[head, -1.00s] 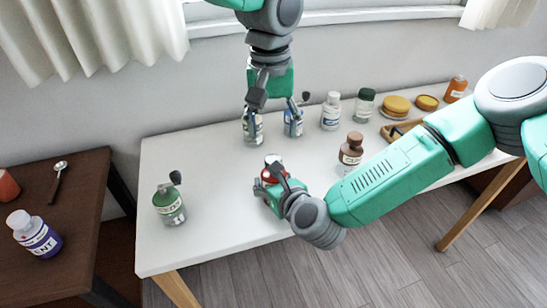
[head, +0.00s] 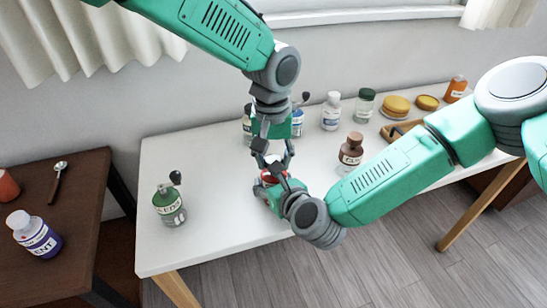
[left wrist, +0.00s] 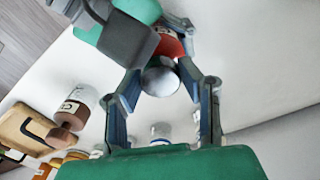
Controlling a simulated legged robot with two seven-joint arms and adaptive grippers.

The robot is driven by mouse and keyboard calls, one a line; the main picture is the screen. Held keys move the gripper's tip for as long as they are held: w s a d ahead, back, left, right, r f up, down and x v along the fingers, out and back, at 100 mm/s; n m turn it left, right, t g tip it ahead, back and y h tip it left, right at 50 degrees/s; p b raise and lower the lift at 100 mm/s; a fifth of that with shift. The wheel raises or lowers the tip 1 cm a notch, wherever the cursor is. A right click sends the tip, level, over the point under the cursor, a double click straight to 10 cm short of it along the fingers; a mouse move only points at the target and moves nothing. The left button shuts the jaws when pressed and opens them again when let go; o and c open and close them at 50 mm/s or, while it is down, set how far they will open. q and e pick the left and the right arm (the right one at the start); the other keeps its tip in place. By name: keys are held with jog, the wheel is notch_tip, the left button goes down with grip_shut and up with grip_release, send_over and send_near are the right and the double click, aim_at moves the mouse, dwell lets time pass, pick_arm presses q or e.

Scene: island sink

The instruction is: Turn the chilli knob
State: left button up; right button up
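The red chilli jar (head: 268,178) stands near the front middle of the white table, partly hidden by both grippers. My right gripper (head: 271,184) is shut around its body from the side. My left gripper (head: 273,157) points down directly above the jar, its fingers apart. In the left wrist view, the jar's rounded silver knob (left wrist: 160,78) lies between the fingertips of my left gripper (left wrist: 160,82), with the red body (left wrist: 171,45) beyond it. Whether the fingertips touch the knob is hard to tell.
A green bottle (head: 169,207) stands to the left on the white table (head: 215,235). A brown bottle (head: 351,151) is to the right. Blue-labelled jars, a white bottle (head: 331,112) and yellow-lidded jars (head: 396,106) line the back.

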aim_at(271, 158)
pick_arm(q)
jog(key=shift+m, duration=2.8)
jog(key=o, duration=1.2)
jog(key=shift+c, duration=0.2)
notch_tip(271, 158, up, 12)
jog(key=shift+a, duration=0.25)
jog(key=shift+w, duration=0.1)
